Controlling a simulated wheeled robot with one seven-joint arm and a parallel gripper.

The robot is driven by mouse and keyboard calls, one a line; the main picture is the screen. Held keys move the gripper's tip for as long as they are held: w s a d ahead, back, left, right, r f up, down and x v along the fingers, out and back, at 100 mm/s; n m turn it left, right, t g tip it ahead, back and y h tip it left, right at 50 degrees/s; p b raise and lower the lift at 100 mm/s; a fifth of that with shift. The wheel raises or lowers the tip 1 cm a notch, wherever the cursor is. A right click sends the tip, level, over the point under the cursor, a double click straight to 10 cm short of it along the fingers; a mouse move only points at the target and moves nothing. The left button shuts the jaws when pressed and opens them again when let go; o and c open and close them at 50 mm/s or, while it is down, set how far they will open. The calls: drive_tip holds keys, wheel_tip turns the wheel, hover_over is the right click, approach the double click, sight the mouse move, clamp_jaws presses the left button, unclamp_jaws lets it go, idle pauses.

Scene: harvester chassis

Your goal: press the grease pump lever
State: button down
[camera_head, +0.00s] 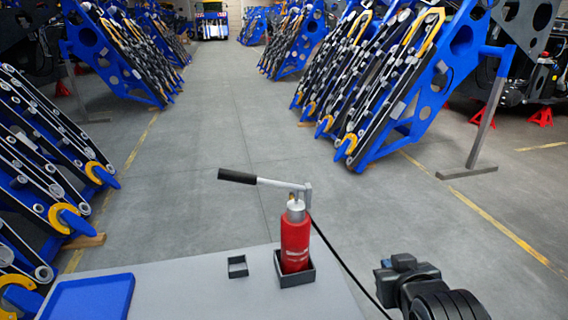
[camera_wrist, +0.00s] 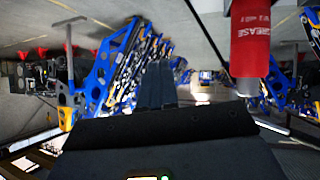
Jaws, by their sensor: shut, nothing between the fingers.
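The grease pump is a red cylinder (camera_head: 296,240) standing upright in a dark square holder (camera_head: 295,275) on a grey table. Its lever (camera_head: 240,177) has a black grip and points left from the silver pump head, sloping slightly up toward the grip. A black hose runs from the pump down to the right. The red body, marked GREASE, also shows at the upper right of the wrist view (camera_wrist: 250,40); the lever is not visible there. My gripper (camera_wrist: 158,75) is shut and empty, apart from the pump. In the head view my dark arm shows at lower right, right of the pump.
The grey table (camera_head: 200,275) also holds a blue tray (camera_head: 90,298) at left and a small empty dark holder (camera_head: 237,266). Blue racks of harvester chassis parts (camera_head: 400,80) line both sides of an open concrete aisle. The space above the table left of the pump is clear.

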drive_tip(key=w+a+r+g+y, duration=0.1)
drive_tip(key=w+a+r, duration=0.6)
drive_tip(key=r, duration=0.1)
drive_tip(key=a+r+g+y, duration=0.4)
drive_tip(key=a+r, duration=1.3)
drive_tip(key=r, duration=0.3)
drive_tip(key=shift+w+a+r+p, duration=0.15)
drive_tip(key=shift+r+p, duration=0.1)
drive_tip(key=shift+p, duration=0.2)
